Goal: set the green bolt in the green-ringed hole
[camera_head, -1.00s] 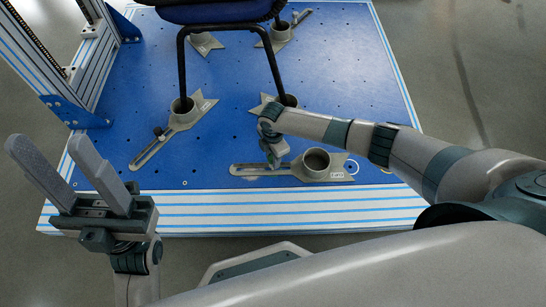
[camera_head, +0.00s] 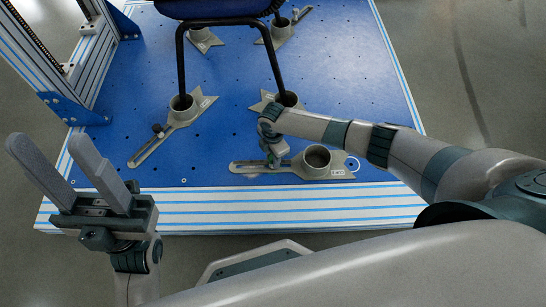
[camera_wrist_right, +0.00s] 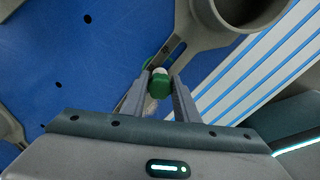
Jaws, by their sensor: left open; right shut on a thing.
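The green bolt (camera_wrist_right: 161,82) is between the fingertips of my right gripper (camera_wrist_right: 158,88) in the right wrist view, its green head toward the camera and a pale part beyond it. My right gripper (camera_head: 276,158) is shut on the bolt, just over the slotted arm of the front clamp (camera_head: 262,167). The slotted arm also shows in the wrist view (camera_wrist_right: 175,48), close beside the bolt; I cannot tell whether the bolt touches it. My left gripper (camera_head: 100,178) is open and empty at the left, in front of the platform.
The front clamp's round cup (camera_head: 317,157) is empty. A metal frame (camera_head: 65,55) rises at the left.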

